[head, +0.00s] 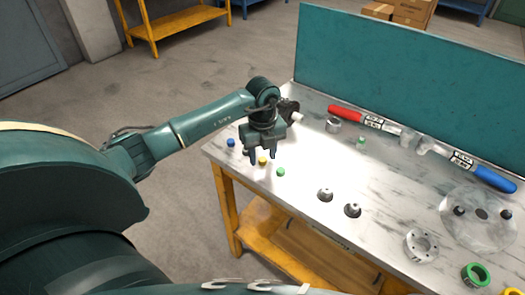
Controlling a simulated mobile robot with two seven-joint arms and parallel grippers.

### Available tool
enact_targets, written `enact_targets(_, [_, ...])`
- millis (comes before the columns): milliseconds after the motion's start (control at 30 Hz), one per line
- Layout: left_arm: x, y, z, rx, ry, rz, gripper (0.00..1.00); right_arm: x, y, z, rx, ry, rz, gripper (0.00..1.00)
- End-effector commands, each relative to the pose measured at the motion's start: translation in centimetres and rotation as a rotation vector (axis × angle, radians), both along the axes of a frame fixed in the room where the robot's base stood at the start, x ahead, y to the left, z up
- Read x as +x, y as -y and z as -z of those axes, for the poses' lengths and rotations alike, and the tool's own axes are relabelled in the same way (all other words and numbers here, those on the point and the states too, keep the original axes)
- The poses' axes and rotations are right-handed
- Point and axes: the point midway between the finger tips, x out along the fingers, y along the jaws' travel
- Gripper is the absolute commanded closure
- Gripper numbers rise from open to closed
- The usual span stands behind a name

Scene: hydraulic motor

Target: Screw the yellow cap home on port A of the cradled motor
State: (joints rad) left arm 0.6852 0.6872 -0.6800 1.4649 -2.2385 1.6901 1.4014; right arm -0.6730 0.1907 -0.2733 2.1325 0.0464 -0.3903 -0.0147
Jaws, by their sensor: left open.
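My left gripper (265,157) points down over the left end of the table, its two fingers apart. The small yellow cap (262,161) shows between the fingertips, near the table top. I cannot tell whether the fingers touch it. A dark part with a pale round end (297,117) shows just behind the gripper. The gripper partly hides it, and I cannot tell whether it is the cradled motor. Port A cannot be made out. My right gripper is not in view.
Two metal fittings (352,210), a flanged ring (420,246), a green ring (475,275) and a clear disc (480,235) lie to the right. A teal panel (410,75) closes the back.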

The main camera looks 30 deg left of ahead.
Motion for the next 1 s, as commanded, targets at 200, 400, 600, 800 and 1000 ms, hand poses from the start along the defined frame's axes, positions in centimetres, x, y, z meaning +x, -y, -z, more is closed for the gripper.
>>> enact_targets(200, [-0.01,-0.03,0.52,0.001,-0.001,-0.001,0.58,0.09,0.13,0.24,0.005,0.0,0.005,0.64])
enact_targets(400, [-0.01,-0.03,0.49,0.0,0.0,0.0,0.58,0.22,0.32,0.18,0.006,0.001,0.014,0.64])
enact_targets(600, [0.0,-0.05,0.4,0.001,-0.001,-0.001,0.58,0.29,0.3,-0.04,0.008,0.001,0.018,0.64])
enact_targets(800, [0.02,-0.02,0.47,0.0,0.0,-0.001,0.58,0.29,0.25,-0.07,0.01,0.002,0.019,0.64])
enact_targets(1000, [0.01,-0.02,0.47,0.0,0.0,0.0,0.7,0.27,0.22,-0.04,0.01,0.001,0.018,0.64])
